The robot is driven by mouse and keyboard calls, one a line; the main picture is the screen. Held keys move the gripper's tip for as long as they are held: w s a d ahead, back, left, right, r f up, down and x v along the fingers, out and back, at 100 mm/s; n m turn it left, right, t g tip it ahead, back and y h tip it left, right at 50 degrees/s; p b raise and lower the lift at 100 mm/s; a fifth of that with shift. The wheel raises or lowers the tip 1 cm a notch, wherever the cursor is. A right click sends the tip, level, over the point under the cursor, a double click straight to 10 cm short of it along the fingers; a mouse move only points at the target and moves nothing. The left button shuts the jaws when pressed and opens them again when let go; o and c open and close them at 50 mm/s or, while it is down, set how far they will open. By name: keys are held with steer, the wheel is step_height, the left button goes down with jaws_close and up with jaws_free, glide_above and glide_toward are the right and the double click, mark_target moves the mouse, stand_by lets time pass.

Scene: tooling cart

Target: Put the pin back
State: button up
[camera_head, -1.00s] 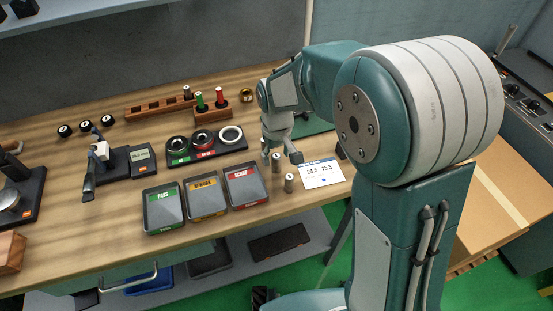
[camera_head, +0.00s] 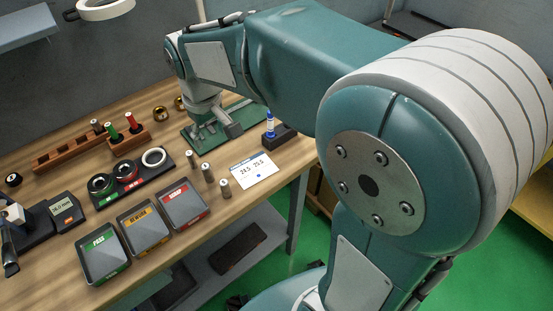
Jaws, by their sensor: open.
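Several pins are in view. Three plain metal pins stand upright in a loose row on the wooden bench: a back one (camera_head: 191,161), a middle one (camera_head: 208,173) and a front one (camera_head: 225,189). A green-handled pin (camera_head: 114,133) and a red-handled pin (camera_head: 133,122) stand in a wooden block (camera_head: 130,141). I cannot tell which pin the task means. My gripper (camera_head: 214,134) is open, fingers down over the green mat (camera_head: 246,113), behind and right of the metal pins. I see nothing between its fingers.
A white card (camera_head: 254,170) lies right of the pins. A blue-and-white bottle or marker (camera_head: 270,124) stands in a dark holder. A black ring tray (camera_head: 105,200) and green, yellow and red labelled trays lie to the left. Bare bench shows along the front edge.

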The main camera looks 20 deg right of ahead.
steer(key=s+d+r+m+t, duration=0.1)
steer(key=s+d+m+t, duration=0.1)
steer(key=s+d, duration=0.3)
steer(key=s+d+r+m+t, duration=0.2)
steer(key=s+d, duration=0.2)
steer(key=s, duration=0.7)
steer(key=shift+s+d+r+m+t, duration=0.3)
steer(key=shift+d, duration=0.1)
